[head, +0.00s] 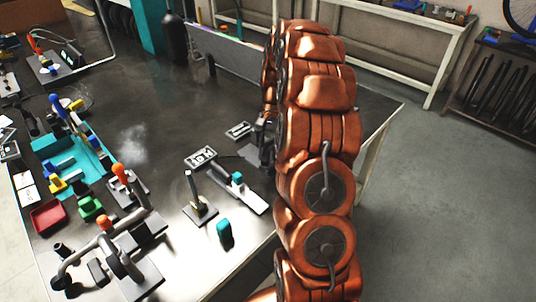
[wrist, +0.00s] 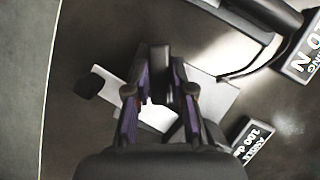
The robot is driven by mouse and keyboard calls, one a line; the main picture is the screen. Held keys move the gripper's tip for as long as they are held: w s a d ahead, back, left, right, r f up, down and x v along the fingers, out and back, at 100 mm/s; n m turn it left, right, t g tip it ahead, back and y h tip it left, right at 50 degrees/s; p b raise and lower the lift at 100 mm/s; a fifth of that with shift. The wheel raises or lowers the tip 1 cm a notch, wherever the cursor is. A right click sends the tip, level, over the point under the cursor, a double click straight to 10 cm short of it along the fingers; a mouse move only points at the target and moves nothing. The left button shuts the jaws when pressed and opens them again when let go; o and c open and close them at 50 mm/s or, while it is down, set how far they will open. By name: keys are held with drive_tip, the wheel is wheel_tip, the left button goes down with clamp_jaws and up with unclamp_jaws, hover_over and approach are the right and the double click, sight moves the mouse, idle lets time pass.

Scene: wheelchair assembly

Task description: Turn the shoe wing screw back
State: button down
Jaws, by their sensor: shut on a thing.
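My gripper (wrist: 160,92) reaches into the wrist view from below, its two purple-padded fingers close together. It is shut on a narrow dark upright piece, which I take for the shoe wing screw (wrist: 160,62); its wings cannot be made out. Beneath the fingers lies a pale plate (wrist: 211,97) with a black rounded end (wrist: 90,84) at its left. In the head view my gripper (head: 262,142) is a dark shape at the left edge of my copper-coloured arm, low over the table. The screw is hidden there.
In the head view, a stand with an upright post (head: 190,187) and a plate with a teal knob (head: 239,190) are near. Several tools crowd the left; the table's far middle is clear.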

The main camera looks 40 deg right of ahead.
drive_tip(key=n+h, duration=0.1)
drive_tip(key=n, duration=0.1)
drive_tip(key=n+g+b, duration=0.1)
drive_tip(key=n, duration=0.2)
drive_tip(key=shift+w+a+n+h+b, duration=0.1)
drive_tip(key=shift+n+h+b, duration=0.2)
drive_tip(key=shift+h, duration=0.1)
drive_tip(key=n+h, duration=0.1)
drive_tip(key=n, duration=0.1)
drive_tip(key=n+g+h, duration=0.1)
drive_tip(key=n, duration=0.2)
drive_tip(key=shift+a, duration=0.1)
drive_tip(key=shift+n, duration=0.3)
drive_tip(key=c, duration=1)
unclamp_jaws()
drive_tip(key=shift+r, duration=0.1)
drive_tip(key=v, duration=0.7)
